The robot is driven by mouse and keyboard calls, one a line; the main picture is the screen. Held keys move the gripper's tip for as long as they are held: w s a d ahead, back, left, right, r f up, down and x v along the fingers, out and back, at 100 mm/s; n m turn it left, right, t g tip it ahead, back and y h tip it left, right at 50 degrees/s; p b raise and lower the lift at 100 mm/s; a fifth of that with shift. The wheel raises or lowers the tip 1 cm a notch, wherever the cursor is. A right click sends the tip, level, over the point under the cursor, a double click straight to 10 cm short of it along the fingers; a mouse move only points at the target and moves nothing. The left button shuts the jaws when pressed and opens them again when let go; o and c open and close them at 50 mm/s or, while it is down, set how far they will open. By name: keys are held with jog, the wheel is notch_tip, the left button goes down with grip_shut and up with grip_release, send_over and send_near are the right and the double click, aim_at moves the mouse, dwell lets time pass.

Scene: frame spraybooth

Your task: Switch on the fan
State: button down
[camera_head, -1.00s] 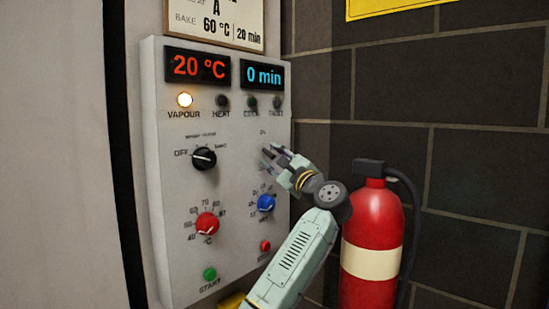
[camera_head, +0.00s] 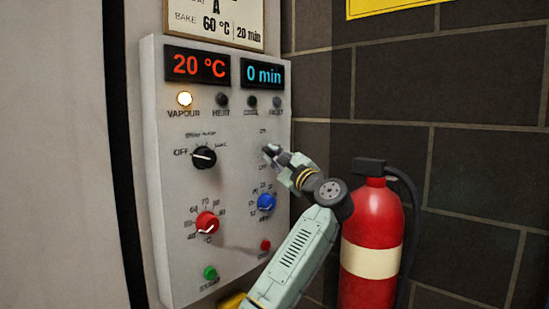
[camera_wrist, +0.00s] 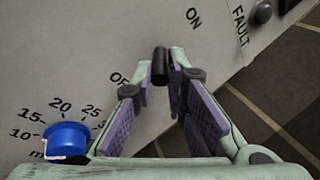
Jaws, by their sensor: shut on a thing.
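The fan switch shows in the wrist view as a short black lever (camera_wrist: 160,66), between the "ON" and "OFF" labels on the grey panel. My gripper (camera_wrist: 166,66) is shut on this lever, with its fingertips drawn together around it. In the head view my gripper (camera_head: 271,152) is at the right part of the control panel (camera_head: 236,200) and hides the switch. I cannot tell which way the lever leans.
A blue knob (camera_head: 266,203) sits just below my gripper, with a red button (camera_head: 265,245) under it. A black knob (camera_head: 204,157) and a red knob (camera_head: 207,223) are to the left. A fire extinguisher (camera_head: 372,230) stands close right of my arm. The vapour lamp (camera_head: 185,99) is lit.

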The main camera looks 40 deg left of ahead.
aim_at(274, 155)
jog(key=shift+r+n+g+h+p, duration=0.4)
jog(key=shift+r+h, duration=0.25)
jog(key=shift+h, duration=0.8)
jog(key=shift+r+n+g+h+p, duration=0.4)
jog(key=shift+r+g+h, duration=0.2)
jog(key=shift+h, duration=0.8)
jog(key=shift+r+n+g+h+p, duration=0.4)
jog(key=shift+r+h, duration=0.3)
jog(key=shift+h, duration=0.75)
jog(key=shift+a+r+h, duration=0.1)
jog(key=shift+h, duration=0.2)
jog(key=c, duration=1.6)
grip_release()
